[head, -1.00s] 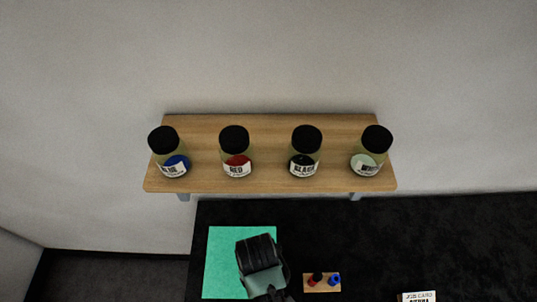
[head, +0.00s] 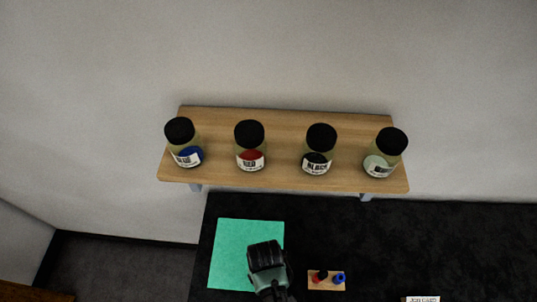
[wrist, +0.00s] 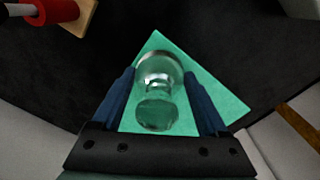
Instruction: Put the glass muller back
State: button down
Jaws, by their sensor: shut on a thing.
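The glass muller (wrist: 158,90) is clear, with a round knob and a wider round base. In the wrist view it sits between the two blue fingers of my gripper (wrist: 160,95), which is shut on it. Behind it is the green sheet (wrist: 215,90); I cannot tell whether the muller touches it. In the head view my gripper (head: 265,252) is over the right part of the green sheet (head: 232,270), and the muller is hidden there.
A wooden shelf (head: 285,180) above the black table (head: 440,245) holds several black-capped jars, including a blue one (head: 185,143) and a red one (head: 250,147). A small wooden block (head: 327,286) with red and blue items stands right of the sheet. A card (head: 422,299) lies at lower right.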

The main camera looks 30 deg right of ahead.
grip_release()
jog(key=r, duration=1.2)
jog(key=shift+a+r, duration=0.15)
jog(key=shift+a, duration=0.05)
